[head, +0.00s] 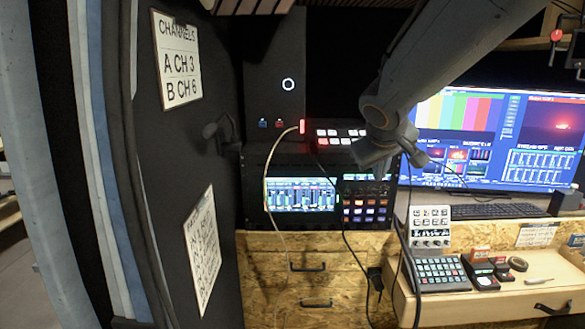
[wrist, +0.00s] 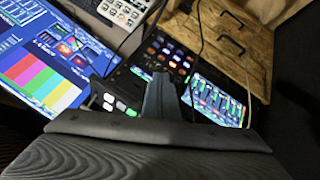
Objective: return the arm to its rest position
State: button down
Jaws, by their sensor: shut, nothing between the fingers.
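My arm reaches in from the top right of the head view and ends in front of the equipment rack, left of the large monitor (head: 495,135). My gripper (wrist: 160,82) shows in the wrist view with its fingers together and nothing between them. Beyond it are a rack screen (wrist: 215,100) and button panels. In the head view the fingertips are hard to make out against the dark rack. The gripper appears clear of the panels, but its exact distance from them cannot be told.
The rack's lit screen (head: 302,194) sits above wooden drawers (head: 305,270). Cables (head: 268,165) hang in front of the rack. A desk at right holds a keypad (head: 441,273), a white panel (head: 430,227) and a keyboard (head: 497,211). A channels sign (head: 177,60) hangs at left.

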jog(key=s+a+f+m+g+y, duration=0.1)
jog(key=s+f+g, duration=0.6)
jog(key=s+f, duration=1.4)
jog(key=s+m+y, duration=0.1)
jog(key=s+m, duration=0.1)
jog(key=shift+m+y, duration=0.3)
jog(key=shift+a+f, duration=0.1)
